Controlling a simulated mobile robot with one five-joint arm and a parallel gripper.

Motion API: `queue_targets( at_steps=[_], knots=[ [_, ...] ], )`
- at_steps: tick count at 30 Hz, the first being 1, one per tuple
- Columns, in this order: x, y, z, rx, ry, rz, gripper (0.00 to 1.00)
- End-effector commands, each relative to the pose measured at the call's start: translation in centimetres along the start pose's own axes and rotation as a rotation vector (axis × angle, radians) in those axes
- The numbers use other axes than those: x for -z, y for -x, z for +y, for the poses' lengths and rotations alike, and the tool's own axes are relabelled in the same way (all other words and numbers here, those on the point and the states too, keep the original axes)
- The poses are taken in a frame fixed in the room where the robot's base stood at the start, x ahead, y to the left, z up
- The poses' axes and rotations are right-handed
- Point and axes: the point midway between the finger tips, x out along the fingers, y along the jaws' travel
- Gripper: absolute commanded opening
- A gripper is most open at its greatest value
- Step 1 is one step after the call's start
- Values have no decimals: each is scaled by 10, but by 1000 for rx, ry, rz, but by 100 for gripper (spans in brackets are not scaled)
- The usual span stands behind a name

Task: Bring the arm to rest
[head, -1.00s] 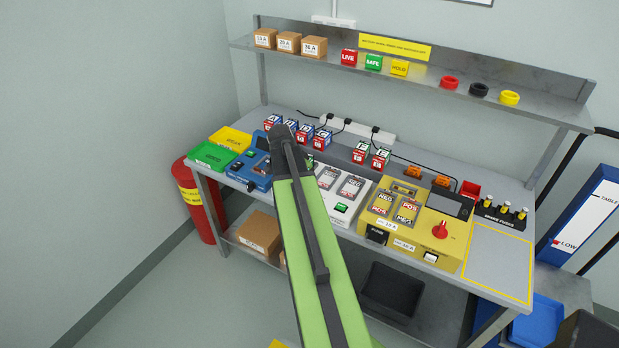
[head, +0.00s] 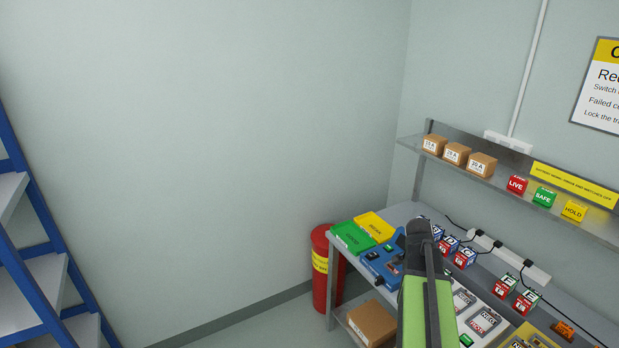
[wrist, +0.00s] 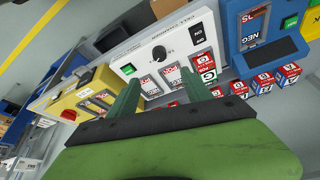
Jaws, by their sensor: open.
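My gripper (wrist: 163,95) shows in the wrist view with its two green fingers apart and nothing held between them. Beyond the fingers are the white cell charger (wrist: 165,50) with its black dial and a red, white and green cell (wrist: 205,70). In the head view my green arm reaches up from the bottom over the bench's left part. Its dark far end is in front of the blue device (head: 382,265) and the cells. The fingers cannot be made out in that view.
The bench carries a green tray (head: 352,239), a yellow tray (head: 375,225) and several cells (head: 465,257). A shelf with brown boxes (head: 457,153) runs above. Blue racking (head: 40,250) is far left; the wall between is bare.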

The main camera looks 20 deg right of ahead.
Motion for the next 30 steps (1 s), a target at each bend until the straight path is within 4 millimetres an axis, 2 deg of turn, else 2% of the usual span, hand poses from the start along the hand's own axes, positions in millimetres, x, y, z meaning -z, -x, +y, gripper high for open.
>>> queue_targets(
  at_steps=[2, 5, 6, 8, 9, 13, 15, 16, 18, 22, 25, 30],
  knots=[
    [-24, 2, -16, 17, 40, -1, 58],
    [-86, 14, -46, 60, 138, -5, 58],
    [-119, 21, -57, 82, 183, -17, 58],
    [-170, 32, -66, 110, 271, -46, 58],
    [-204, 39, -68, 127, 353, -68, 58],
    [-306, 62, -57, 177, 699, -152, 58],
    [-354, 73, -40, 209, 936, -204, 58],
    [-370, 78, -32, 225, 1043, -227, 58],
    [-383, 84, -17, 255, 1234, -271, 58],
    [-391, 88, -6, 300, 1473, -310, 58],
    [-391, 89, -5, 312, 1562, -309, 58],
    [-391, 88, -6, 316, 1581, -305, 58]
  ],
)
